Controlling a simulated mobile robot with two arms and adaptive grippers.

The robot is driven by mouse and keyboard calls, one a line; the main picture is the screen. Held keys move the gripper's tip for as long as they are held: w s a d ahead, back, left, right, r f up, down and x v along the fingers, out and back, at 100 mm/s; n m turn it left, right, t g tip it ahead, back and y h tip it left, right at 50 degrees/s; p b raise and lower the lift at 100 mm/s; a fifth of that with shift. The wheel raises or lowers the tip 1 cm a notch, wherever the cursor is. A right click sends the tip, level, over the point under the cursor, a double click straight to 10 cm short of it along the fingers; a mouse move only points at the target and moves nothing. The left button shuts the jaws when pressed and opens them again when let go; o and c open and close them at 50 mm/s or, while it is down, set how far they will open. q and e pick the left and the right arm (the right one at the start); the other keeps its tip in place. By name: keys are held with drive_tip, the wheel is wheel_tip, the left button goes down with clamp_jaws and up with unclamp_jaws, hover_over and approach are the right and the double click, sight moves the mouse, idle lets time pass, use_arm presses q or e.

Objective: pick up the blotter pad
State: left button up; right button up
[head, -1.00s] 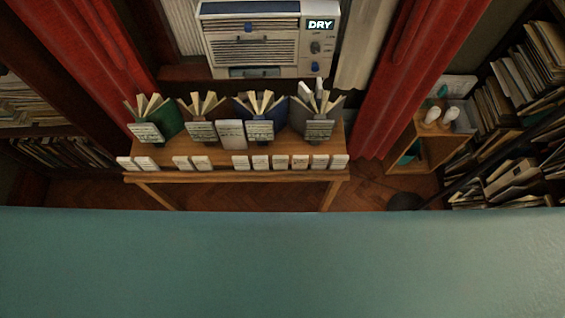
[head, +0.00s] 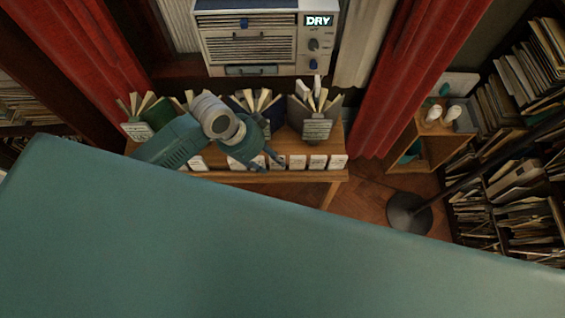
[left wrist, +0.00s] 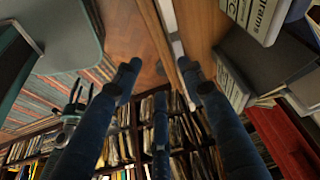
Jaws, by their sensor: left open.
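I cannot tell for sure which item is the blotter pad. Small white labelled blocks (head: 297,162) stand in a row along the front edge of the wooden table (head: 320,175). My left gripper (head: 268,163) is over the right middle of this table, in front of the open books, and hides part of the row. In the left wrist view its fingers (left wrist: 160,76) are apart with nothing between them. A second, small gripper (left wrist: 78,98) shows at the left of that view, too small to read. The lower head view is covered by a large teal surface.
Open books (head: 314,115) on stands fill the table's back. An air conditioner (head: 262,45) is behind, between red curtains (head: 425,75). A small wooden cabinet (head: 432,150), a round dark base (head: 408,212) and bookshelves (head: 525,180) are on the right.

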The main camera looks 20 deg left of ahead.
use_arm(q)
wheel_tip(320, 180, up, 2)
drive_tip(key=w+a+m, duration=0.2)
approach(274, 166)
drive_tip(key=shift+g, duration=0.4)
drive_tip(key=shift+w+d+f+p, duration=0.15)
drive_tip(key=shift+w+d+f, duration=0.25)
drive_tip(key=shift+d+f, duration=0.45)
drive_tip(key=shift+w+d+f+p, duration=0.15)
drive_tip(key=shift+w+d+f, duration=0.2)
drive_tip(key=shift+d+f, duration=0.45)
drive_tip(key=shift+w+d+f+p, duration=0.15)
drive_tip(key=shift+w+d+f, duration=0.25)
drive_tip(key=shift+d+f, duration=0.45)
drive_tip(key=shift+a+f, duration=0.2)
drive_tip(key=shift+a, duration=0.05)
drive_tip(key=shift+c, duration=0.2)
drive_tip(key=c, duration=0.8)
